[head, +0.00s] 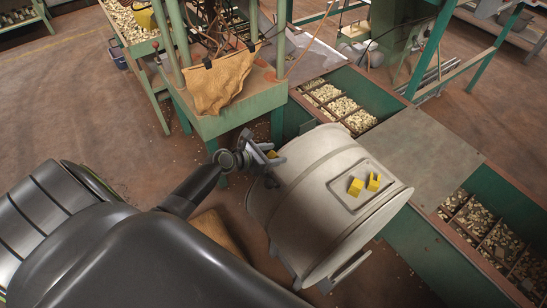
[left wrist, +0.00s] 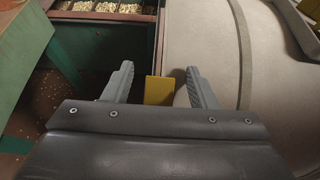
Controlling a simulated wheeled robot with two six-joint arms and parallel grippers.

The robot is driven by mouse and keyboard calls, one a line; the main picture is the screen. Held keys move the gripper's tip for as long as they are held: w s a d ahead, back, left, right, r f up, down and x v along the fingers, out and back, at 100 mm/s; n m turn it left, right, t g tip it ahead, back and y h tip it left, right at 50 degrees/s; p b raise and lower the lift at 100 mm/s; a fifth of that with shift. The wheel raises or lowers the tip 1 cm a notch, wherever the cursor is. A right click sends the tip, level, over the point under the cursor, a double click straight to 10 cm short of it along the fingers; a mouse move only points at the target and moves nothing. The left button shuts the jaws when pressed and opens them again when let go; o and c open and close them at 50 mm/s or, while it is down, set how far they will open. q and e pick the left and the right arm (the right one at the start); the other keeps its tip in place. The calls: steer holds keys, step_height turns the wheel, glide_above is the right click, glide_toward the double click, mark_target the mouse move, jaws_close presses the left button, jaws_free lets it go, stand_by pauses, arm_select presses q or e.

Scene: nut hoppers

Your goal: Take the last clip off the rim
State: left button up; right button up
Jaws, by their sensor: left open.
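A pale grey drum (head: 316,190) stands in the middle of the head view, and its curved body fills the right of the left wrist view (left wrist: 217,40). A yellow clip (head: 271,154) is at the drum's far left edge, partly hidden by my left gripper (head: 270,152). In the left wrist view the clip (left wrist: 158,90) shows between the two grey fingers of my left gripper (left wrist: 160,85), which are open with gaps beside it. Two more yellow clips, one (head: 355,187) left of the other (head: 374,181), lie on a raised panel (head: 345,203) on the drum. My right gripper is not in view.
A green stand (head: 235,115) with a draped tan cloth (head: 222,82) is close behind my left gripper. Green hoppers with compartments of nuts (head: 343,106) are behind and right of the drum. A flat grey plate (head: 415,155) lies between them.

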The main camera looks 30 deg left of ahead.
arm_select(q)
steer(key=shift+w+d+f, duration=0.15)
steer(key=shift+w, duration=0.15)
steer(key=shift+c, duration=0.3)
steer(key=c, duration=1)
